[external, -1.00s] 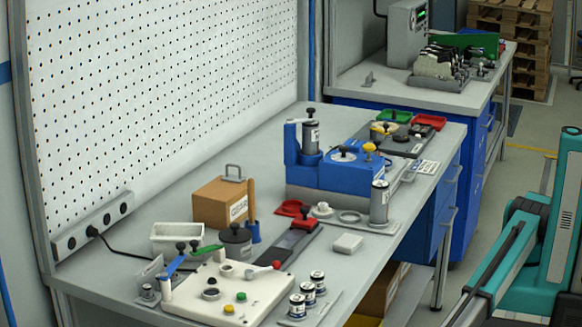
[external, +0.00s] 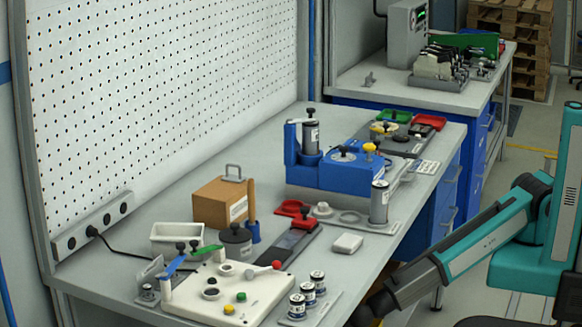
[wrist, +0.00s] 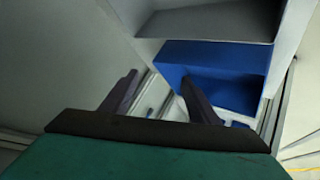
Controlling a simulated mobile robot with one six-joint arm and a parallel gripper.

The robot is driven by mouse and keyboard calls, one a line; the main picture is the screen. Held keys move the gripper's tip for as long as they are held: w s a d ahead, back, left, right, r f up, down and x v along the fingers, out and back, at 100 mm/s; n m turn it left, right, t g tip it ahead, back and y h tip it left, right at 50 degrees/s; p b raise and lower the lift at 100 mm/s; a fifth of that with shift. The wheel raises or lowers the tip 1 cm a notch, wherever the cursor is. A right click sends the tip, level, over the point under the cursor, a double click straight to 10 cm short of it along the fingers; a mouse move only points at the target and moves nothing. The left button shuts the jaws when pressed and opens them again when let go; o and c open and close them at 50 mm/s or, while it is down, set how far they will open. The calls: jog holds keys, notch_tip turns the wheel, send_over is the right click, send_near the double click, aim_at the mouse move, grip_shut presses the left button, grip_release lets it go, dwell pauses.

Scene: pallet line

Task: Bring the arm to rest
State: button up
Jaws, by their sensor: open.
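My gripper (wrist: 160,90) shows in the wrist view with its two dark fingers spread apart and nothing between them. Beyond the fingers are a blue panel or drawer front (wrist: 225,65) and grey surfaces, too dim to make out fully. In the external view my teal and grey arm reaches in from the right, low and in front of the workbench (external: 345,265). The gripper end there is cut off or hidden at the bottom edge.
The workbench holds a white panel (external: 260,290) with levers, several small cans, a cardboard box (external: 213,205), and a blue fixture (external: 345,175). A second bench (external: 350,88) stands behind.

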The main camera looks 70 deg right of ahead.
jog(key=w+d+f+m+g+h+p, duration=0.1)
jog(key=d+m+h+p, duration=0.1)
jog(key=d, duration=0.9)
jog(key=w+d+f+m+h+p, duration=0.1)
jog(key=d+f+m+h+p, duration=0.1)
jog(key=d, duration=0.8)
jog(key=s+d+f+m+g+h+p, duration=0.1)
jog(key=s+d+g+h+p, duration=0.15)
jog(key=d, duration=0.55)
jog(key=s+d+f+m+g+h+p, duration=0.15)
jog(key=s+d, duration=0.25)
jog(key=d, duration=0.4)
jog(key=s+d+r+m+g+p, duration=0.1)
jog(key=s+d+m+g+p, duration=0.3)
jog(key=s+d, duration=0.7)
jog(key=s+d+r+m+g+y+p, duration=0.1)
jog(key=s+d+r+g+p, duration=0.1)
jog(key=s, duration=0.7)
jog(key=s+d+r+m+g+y+p, duration=0.1)
jog(key=s+d+r+g+p, duration=0.1)
jog(key=s, duration=0.7)
jog(key=shift+r+g+p, duration=0.65)
jog(key=shift+r+g, duration=0.05)
jog(key=shift+g, duration=0.1)
